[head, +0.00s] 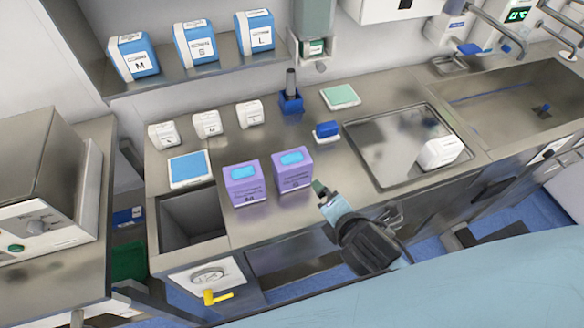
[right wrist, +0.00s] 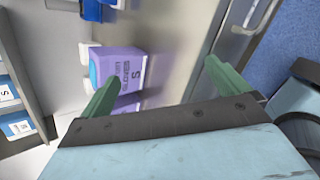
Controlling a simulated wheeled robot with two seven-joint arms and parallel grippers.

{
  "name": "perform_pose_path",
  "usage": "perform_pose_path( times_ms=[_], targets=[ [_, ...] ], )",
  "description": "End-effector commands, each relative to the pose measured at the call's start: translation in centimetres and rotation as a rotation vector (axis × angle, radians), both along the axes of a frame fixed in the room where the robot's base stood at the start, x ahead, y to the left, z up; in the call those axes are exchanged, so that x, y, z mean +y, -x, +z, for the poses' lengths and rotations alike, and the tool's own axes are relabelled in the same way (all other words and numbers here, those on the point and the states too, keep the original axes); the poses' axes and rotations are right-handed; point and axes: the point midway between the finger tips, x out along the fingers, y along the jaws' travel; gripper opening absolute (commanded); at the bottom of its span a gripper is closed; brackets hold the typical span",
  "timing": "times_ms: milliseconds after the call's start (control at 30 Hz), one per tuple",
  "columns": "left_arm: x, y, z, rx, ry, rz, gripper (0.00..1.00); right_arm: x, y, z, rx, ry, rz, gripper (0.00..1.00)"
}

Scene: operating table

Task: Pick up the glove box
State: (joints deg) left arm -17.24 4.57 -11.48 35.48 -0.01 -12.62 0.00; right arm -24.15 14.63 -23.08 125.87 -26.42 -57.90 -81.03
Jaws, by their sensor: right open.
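Two purple glove boxes with blue tops stand side by side on the steel counter, a left one (head: 243,186) and a right one (head: 292,174). A purple glove box (right wrist: 128,66) marked "GLOVES S" also shows in the right wrist view, beyond the fingers and towards the left one. My right gripper (head: 321,191) is near the counter's front edge, just right of the right box and apart from it. In the right wrist view its green fingers (right wrist: 163,71) are spread wide with nothing between them. My left gripper is not in view.
A square opening (head: 192,218) is at the counter's left. A steel tray (head: 385,150) holding a white item lies right. Blue boxes (head: 195,43) sit on the shelf above.

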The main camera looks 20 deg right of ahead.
Motion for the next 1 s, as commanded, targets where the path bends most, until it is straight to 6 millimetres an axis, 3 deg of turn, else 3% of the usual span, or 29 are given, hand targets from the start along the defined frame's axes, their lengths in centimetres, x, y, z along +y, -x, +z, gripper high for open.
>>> perform_pose_path(
  times_ms=[200, 400, 567, 800, 1000],
  targets=[
    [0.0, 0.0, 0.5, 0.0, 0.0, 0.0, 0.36, 2.7, -1.9, 4.1, -0.168, 0.526, 0.449, 1.0],
    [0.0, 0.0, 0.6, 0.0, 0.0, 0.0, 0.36, 4.2, -2.4, 6.1, -0.255, 0.823, 0.646, 1.0],
    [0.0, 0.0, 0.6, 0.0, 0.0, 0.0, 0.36, 4.7, -3.5, 6.2, -0.275, 0.896, 0.687, 1.0],
    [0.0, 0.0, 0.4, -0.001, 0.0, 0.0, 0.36, 4.9, -7.7, 4.4, -0.273, 0.895, 0.686, 1.0],
    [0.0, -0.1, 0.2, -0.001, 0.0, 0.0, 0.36, 4.9, -9.8, 3.5, -0.272, 0.893, 0.687, 1.0]
  ],
)
